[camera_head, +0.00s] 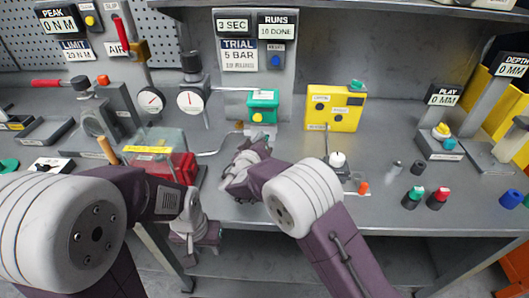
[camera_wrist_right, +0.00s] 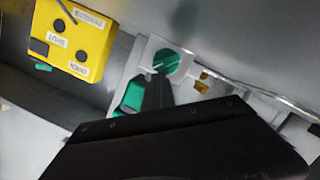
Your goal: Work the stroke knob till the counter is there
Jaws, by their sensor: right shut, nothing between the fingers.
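A yellow box (camera_head: 345,119) with small dark knobs and a green light stands at the back. It also shows in the right wrist view (camera_wrist_right: 95,42), where one blurred label seems to read STROKE, beside a thin rod. I cannot tell for sure which part is the stroke knob. The RUNS counter (camera_head: 277,30) on the back panel seems to read 10 DONE. My right gripper (camera_head: 258,143) is shut and empty, just in front of a green block (camera_head: 263,93). In the right wrist view, its dark finger (camera_wrist_right: 160,80) overlaps a round green part (camera_wrist_right: 172,62); contact is unclear. My left gripper (camera_head: 197,240) hangs low near the front edge.
Pressure gauges (camera_head: 191,99) and a clear-covered red box (camera_head: 165,160) stand to the left. Loose green and red-capped pieces (camera_head: 437,197) stand at front right. The bench front middle is fairly clear.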

